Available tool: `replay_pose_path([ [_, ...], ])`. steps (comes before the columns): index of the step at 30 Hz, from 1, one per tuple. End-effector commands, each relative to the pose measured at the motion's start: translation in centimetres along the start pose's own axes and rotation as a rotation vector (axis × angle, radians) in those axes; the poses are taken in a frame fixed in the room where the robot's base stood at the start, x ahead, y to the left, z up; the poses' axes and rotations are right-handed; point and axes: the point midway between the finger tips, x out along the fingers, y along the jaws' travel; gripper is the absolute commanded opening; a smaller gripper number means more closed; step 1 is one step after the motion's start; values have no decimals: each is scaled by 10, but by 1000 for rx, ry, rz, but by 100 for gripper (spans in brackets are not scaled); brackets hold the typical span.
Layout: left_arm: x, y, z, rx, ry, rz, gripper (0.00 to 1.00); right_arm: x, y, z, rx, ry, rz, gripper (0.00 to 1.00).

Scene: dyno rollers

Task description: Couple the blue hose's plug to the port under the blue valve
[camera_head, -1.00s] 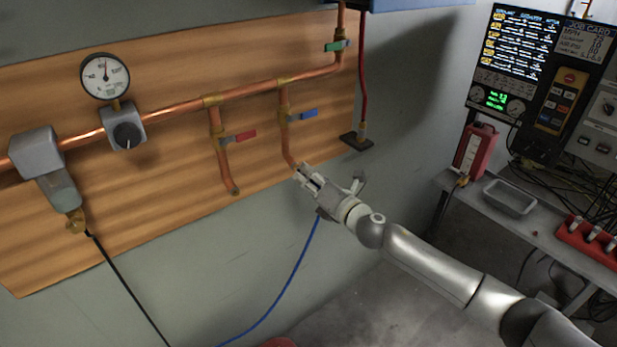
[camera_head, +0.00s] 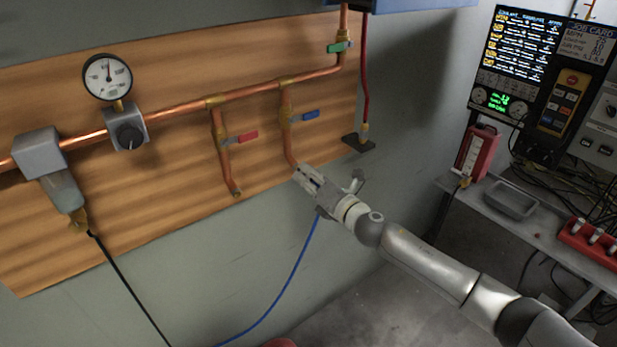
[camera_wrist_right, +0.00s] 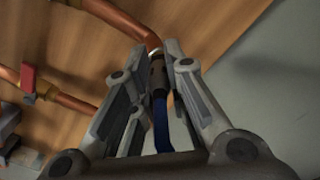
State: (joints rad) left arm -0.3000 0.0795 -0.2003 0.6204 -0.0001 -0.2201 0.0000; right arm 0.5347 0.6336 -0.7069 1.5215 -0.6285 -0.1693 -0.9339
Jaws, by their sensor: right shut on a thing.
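The blue valve (camera_head: 304,115) sits on a copper drop pipe (camera_head: 287,140) on the wooden board. The port at that pipe's lower end is at my right gripper (camera_head: 304,174) in the head view. In the right wrist view, my right gripper (camera_wrist_right: 162,55) is shut on the blue hose's dark plug (camera_wrist_right: 157,75), with the blue hose (camera_wrist_right: 161,125) running back between the fingers. The plug's front lies at the copper pipe's end (camera_wrist_right: 152,42); I cannot tell whether it is seated. The blue hose (camera_head: 285,285) hangs down below the gripper. My left gripper is not in view.
A red valve (camera_head: 246,137) on a neighbouring drop pipe is to the left. A gauge (camera_head: 107,77), a regulator (camera_head: 126,130) and a black hose (camera_head: 125,285) are further left. A red line (camera_head: 365,85) runs down at right. A bench with a grey tray (camera_head: 510,201) stands at right.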

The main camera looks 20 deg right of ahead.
Motion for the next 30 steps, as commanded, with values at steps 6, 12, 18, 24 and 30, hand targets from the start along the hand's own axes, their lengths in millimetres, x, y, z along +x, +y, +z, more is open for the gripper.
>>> replay_pose_path([
  [6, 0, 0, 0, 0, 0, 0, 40, 2, 0, 0, 0, 0, 0, 28],
  [12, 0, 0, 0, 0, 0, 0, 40, 2, 0, 0, 0, 0, 0, 39],
  [18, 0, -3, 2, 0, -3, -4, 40, 1, 0, 0, 0, 1, 0, 39],
  [24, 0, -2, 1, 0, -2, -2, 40, -15, -1, -1, -1, 1, -1, 39],
  [30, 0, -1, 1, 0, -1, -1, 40, -50, -2, -2, 0, 3, -2, 39],
])
